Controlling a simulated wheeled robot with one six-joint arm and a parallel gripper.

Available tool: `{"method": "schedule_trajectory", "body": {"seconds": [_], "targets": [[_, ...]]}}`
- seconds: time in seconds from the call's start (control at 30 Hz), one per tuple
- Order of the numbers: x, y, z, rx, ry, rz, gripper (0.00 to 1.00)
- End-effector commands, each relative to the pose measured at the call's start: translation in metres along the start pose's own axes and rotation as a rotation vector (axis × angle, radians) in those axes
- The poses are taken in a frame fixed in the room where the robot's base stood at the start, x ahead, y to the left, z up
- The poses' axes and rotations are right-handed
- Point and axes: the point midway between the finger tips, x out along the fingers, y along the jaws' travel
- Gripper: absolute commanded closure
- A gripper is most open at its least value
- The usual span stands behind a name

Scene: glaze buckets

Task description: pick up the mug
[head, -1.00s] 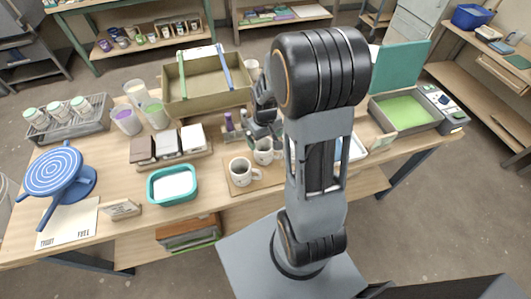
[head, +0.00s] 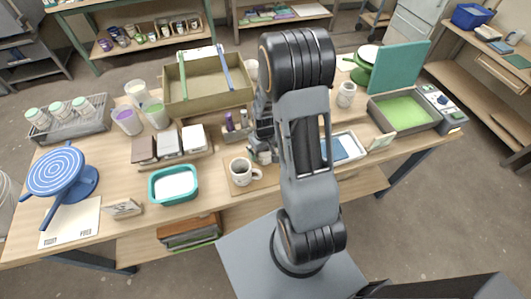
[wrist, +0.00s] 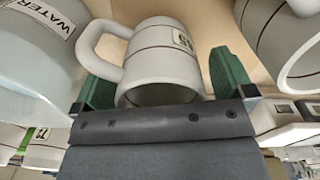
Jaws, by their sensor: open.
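In the wrist view a white mug (wrist: 163,55) with a thin dark line and a small printed tag lies between the two green fingers of my gripper (wrist: 165,85). Its handle points left, and gaps show beside the fingers. The jaws are open. In the head view my gripper (head: 262,153) is low at the wooden board (head: 268,182), and my arm hides most of what is there. A second white mug (head: 240,172) stands upright on the board, just left of my gripper. Another pale mug (head: 346,94) stands farther back on the right.
In the wrist view a pale vessel labelled WATER (wrist: 35,60) is close on the left, and another white mug (wrist: 297,55) is close on the right. In the head view a teal tub (head: 173,184) and a tan crate (head: 207,88) stand left of my arm.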

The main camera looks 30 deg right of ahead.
Motion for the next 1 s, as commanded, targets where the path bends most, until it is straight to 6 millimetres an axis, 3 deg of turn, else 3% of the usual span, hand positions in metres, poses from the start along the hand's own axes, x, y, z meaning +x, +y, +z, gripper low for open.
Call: {"method": "schedule_trajectory", "body": {"seconds": [0.07,0.67,1.0], "targets": [[-0.0001,0.0000,0.0000,0.000,0.000,0.000,0.01],[-0.0004,0.0000,0.0001,0.000,-0.001,0.000,0.58],[-0.0093,0.0003,-0.0010,0.000,0.003,0.001,0.58]]}}
